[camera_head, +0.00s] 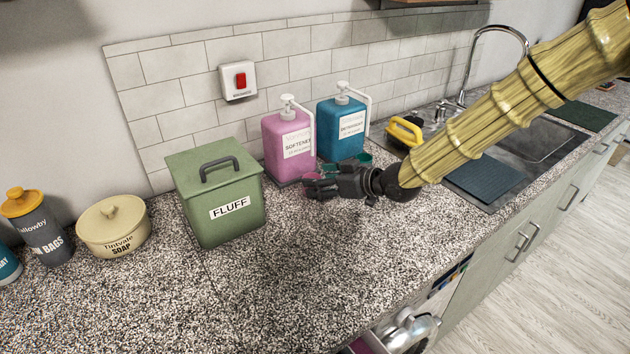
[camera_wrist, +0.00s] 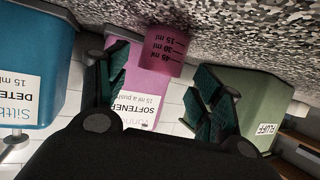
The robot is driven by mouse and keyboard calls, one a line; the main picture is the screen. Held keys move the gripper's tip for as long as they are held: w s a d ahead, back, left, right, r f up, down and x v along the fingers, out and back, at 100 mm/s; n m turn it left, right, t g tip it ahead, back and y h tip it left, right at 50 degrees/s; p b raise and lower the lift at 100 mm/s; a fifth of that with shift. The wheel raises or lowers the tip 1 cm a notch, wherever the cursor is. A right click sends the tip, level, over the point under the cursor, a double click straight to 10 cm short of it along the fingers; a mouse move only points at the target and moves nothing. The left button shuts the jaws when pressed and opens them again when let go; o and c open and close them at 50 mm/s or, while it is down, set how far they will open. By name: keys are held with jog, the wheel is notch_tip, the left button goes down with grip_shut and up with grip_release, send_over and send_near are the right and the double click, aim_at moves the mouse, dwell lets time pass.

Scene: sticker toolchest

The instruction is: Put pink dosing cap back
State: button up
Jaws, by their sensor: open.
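The pink dosing cap (camera_wrist: 165,50), marked in ml, shows in the wrist view on the speckled counter, in front of the pink softener bottle (camera_wrist: 118,60). The wrist picture is upside down. My gripper (camera_wrist: 163,75) is open, one dark green finger on each side of the cap's line, with visible gaps on both sides. In the head view my gripper (camera_head: 314,187) is low over the counter before the softener bottle (camera_head: 287,140); it mostly hides the cap there.
The blue detergent bottle (camera_head: 341,128) stands right of the softener, with a teal cap (camera_head: 362,158) by its base. The green FLUFF box (camera_head: 216,195) is close on the left. A yellow-handled brush (camera_head: 405,130) and the sink lie right. The front counter is clear.

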jog(key=v, duration=0.9)
jog(key=shift+s, duration=0.1)
